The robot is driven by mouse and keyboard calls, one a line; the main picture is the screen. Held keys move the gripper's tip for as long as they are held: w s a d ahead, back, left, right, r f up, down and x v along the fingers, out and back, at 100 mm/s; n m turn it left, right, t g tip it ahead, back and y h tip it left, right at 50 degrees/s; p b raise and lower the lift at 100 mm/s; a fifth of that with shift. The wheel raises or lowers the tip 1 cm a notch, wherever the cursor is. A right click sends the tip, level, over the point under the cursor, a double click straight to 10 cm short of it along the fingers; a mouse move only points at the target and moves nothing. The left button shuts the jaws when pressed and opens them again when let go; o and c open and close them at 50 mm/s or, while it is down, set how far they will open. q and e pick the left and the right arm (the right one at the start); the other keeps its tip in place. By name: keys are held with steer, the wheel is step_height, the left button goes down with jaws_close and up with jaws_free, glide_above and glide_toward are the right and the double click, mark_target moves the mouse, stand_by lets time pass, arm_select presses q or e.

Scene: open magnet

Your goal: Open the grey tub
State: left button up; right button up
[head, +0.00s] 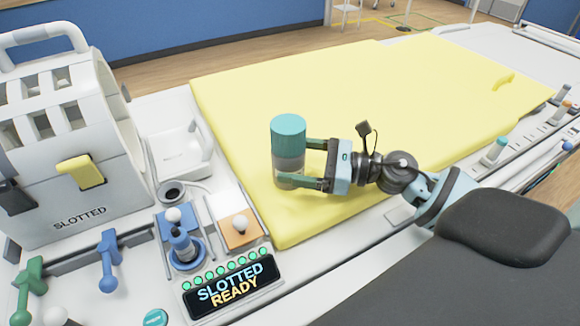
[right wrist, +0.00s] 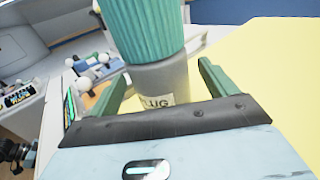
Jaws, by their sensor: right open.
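The grey tub (head: 289,172) stands upright on the yellow mat (head: 390,110), near the mat's left part. It has a ribbed teal lid (head: 289,131) on top. In the right wrist view the tub (right wrist: 160,82) shows a label reading "LUG", and its teal lid (right wrist: 146,28) rises above the gripper. My right gripper (head: 314,164) comes from the right with its fingers open, one on either side of the grey body below the lid. Whether the fingers touch the tub cannot be told. My left gripper is not in view.
A white slotted housing (head: 75,150) with a yellow latch (head: 80,171) stands at the left. Blue and orange knob stations and a display (head: 232,286) reading "SLOTTED READY" lie at the front left. The mat behind the tub is clear.

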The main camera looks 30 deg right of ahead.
steer(key=shift+x, duration=0.8)
steer(key=shift+w, duration=0.1)
steer(key=shift+a, duration=0.1)
steer(key=shift+c, duration=0.2)
steer(key=c, duration=1.3)
steer(key=shift+r, duration=0.15)
steer(key=shift+c, duration=0.2)
